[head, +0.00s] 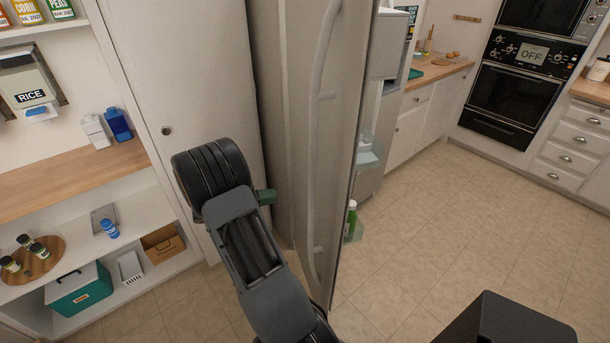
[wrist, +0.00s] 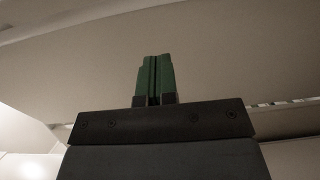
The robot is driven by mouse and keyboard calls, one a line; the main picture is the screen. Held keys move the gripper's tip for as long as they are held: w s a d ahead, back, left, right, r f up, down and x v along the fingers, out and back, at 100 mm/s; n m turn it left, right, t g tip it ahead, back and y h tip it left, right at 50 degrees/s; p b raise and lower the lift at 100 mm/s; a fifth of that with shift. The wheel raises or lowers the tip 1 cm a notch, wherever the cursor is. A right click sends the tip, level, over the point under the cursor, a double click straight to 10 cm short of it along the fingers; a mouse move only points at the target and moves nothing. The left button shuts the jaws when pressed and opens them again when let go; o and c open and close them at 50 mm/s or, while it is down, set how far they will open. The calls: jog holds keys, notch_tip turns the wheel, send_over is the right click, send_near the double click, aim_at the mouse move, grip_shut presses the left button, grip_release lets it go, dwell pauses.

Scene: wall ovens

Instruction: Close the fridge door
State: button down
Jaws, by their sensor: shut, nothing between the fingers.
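The fridge door (head: 345,130) stands wide open, swung out toward me, in the head view. Its long curved handle (head: 322,90) is on the outer face, which faces left. Door shelves (head: 370,155) holding a green bottle (head: 351,218) show past its right edge. My gripper (head: 267,196) is left of the door, on its outer side, with green fingers pointing right toward the grey panel. The fingers (wrist: 155,78) are shut and empty in the wrist view, in front of a broad plain surface. I cannot tell whether they touch it.
A pantry with shelves (head: 75,180) and a white cupboard door (head: 195,75) stand at left. A counter (head: 435,75) and wall ovens (head: 520,90) are at the back right. The tiled floor (head: 460,220) right of the door is clear.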

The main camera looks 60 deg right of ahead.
aim_at(322, 183)
jog(key=p+x, duration=0.1)
jog(key=x, duration=0.3)
jog(key=p+x, duration=0.2)
jog(key=x, duration=0.2)
jog(key=p+x, duration=0.1)
jog(key=x, duration=0.4)
jog(key=shift+d+r, duration=0.25)
jog(key=shift+r, duration=0.05)
jog(key=shift+s+d, duration=0.15)
jog(key=shift+d, duration=0.1)
jog(key=shift+f+h, duration=0.1)
jog(key=shift+h, duration=0.2)
